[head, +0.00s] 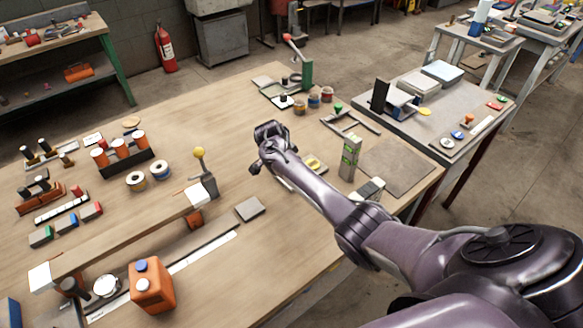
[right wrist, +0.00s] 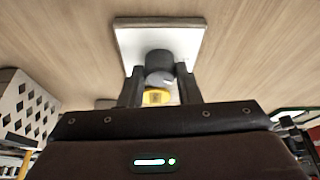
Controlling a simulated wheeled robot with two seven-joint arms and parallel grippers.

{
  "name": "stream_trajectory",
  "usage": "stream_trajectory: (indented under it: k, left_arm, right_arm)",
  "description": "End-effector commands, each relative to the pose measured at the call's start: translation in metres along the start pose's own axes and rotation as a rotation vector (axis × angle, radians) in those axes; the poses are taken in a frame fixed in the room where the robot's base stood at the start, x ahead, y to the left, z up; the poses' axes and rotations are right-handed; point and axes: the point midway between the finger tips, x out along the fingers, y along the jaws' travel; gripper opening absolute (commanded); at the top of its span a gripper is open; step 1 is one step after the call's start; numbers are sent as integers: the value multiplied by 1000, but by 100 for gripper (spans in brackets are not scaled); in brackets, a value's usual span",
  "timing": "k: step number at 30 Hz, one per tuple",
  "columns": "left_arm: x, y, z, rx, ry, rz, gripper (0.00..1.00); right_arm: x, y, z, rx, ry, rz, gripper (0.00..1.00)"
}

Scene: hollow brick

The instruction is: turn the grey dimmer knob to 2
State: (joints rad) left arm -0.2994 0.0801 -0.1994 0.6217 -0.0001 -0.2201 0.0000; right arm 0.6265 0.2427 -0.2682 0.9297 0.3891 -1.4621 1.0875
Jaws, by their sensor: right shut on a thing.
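The grey dimmer knob (right wrist: 160,60) shows in the right wrist view, standing on a pale square plate (right wrist: 128,42). My right gripper (right wrist: 160,84) has one finger on each side of the knob and is shut on it. In the head view my right gripper (head: 270,136) is over the middle of the wooden bench, and the knob is hidden behind it. I cannot read any scale marks or the knob's setting. My left gripper is not in view.
A yellow-topped lever (head: 199,155) stands left of my right gripper. A green-and-grey upright box (head: 349,157) stands close to the right of my arm. A red-tipped lever press (head: 305,70) is farther back. An orange can (head: 151,286) stands at the front left.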

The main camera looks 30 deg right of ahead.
Motion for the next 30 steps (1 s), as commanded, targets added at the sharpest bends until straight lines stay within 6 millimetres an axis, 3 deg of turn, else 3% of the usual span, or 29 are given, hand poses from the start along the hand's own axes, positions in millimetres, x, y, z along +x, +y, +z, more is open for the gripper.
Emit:
stream_trajectory:
  k: [15,30]
  left_arm:
    - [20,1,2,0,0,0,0]
    - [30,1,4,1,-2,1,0]
  right_arm:
    - [1,-6,0,392,0,159,8]
    - [0,-6,-1,522,-1,213,8]
